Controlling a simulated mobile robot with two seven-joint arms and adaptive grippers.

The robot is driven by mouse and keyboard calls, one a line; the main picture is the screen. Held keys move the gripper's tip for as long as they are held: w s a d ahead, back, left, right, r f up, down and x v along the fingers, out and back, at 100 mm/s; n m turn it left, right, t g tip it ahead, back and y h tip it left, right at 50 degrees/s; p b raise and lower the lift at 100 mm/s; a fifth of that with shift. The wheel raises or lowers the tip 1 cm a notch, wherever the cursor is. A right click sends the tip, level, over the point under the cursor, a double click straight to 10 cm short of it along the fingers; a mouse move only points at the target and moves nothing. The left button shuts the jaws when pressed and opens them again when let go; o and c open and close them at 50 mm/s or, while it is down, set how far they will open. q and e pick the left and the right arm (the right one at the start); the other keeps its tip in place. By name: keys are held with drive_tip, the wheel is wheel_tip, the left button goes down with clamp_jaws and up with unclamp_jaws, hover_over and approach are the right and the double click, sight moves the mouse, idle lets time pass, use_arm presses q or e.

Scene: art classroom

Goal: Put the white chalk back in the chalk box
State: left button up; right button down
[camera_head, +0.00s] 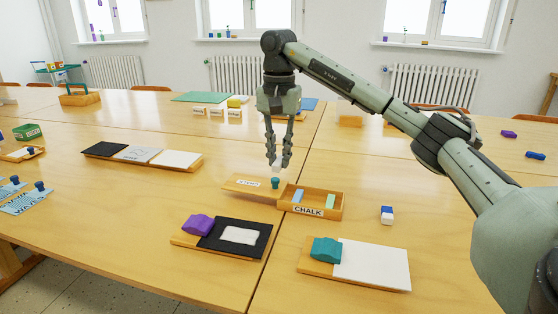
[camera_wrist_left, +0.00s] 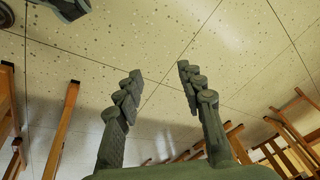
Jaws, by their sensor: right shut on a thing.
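The wooden chalk box (camera_head: 320,212), labelled CHALK, stands open on the table in the head view. A blue chalk (camera_head: 298,196) and a green chalk (camera_head: 331,202) lie in it. My right gripper (camera_head: 278,163) points down above the table, just behind and left of the box. It is shut on a small white piece, which looks like the white chalk (camera_head: 276,170), mostly hidden by the fingers. A flat wooden lid (camera_head: 238,185) with a teal knob (camera_head: 275,183) lies left of the box, below the gripper. My left gripper (camera_wrist_left: 160,78) is open and empty in the left wrist view, over the floor.
A black board with a purple block (camera_head: 198,224) lies front left of the box. A white board with a teal block (camera_head: 326,250) lies in front. A blue-and-white eraser (camera_head: 387,215) lies to the right. A long sample tray (camera_head: 143,155) lies at left.

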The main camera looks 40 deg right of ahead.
hover_over(314, 204)
wheel_tip(314, 204, down, 5)
drive_tip(key=shift+w+a+r, duration=0.1)
drive_tip(key=shift+w, duration=0.05)
wheel_tip(314, 204, down, 3)
drive_tip(key=shift+f, duration=0.45)
use_arm(q)
drive_tip(key=shift+w+d, duration=0.1)
drive_tip(key=shift+w, duration=0.15)
use_arm(e)
drive_tip(key=shift+f, duration=0.25)
